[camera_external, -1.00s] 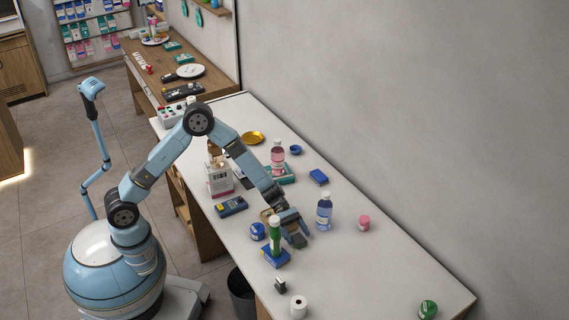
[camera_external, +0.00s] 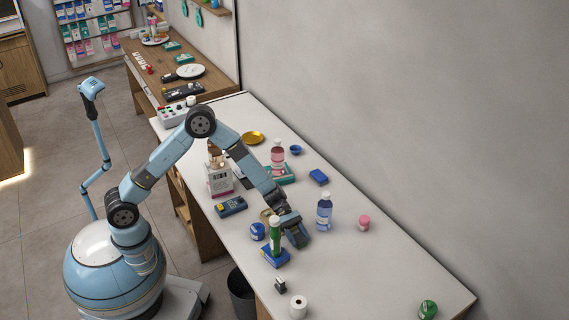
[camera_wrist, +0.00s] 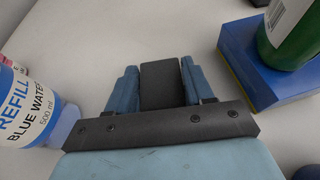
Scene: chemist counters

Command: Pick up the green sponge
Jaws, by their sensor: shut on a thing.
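My gripper (camera_external: 297,236) is low at the counter top, between the green bottle and the blue water bottle. In the wrist view its two blue fingers (camera_wrist: 160,88) are shut on a dark grey block (camera_wrist: 163,84). The block's face towards the camera shows no clear green, so I cannot tell by colour whether it is the green sponge. No other green sponge shows clearly.
The blue water bottle (camera_external: 324,213) stands close right of my gripper; its label shows in the wrist view (camera_wrist: 22,112). The green bottle (camera_external: 276,238) stands on a blue block (camera_external: 277,258) close left. A pink jar (camera_external: 364,223) is farther right. The counter's front right is mostly clear.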

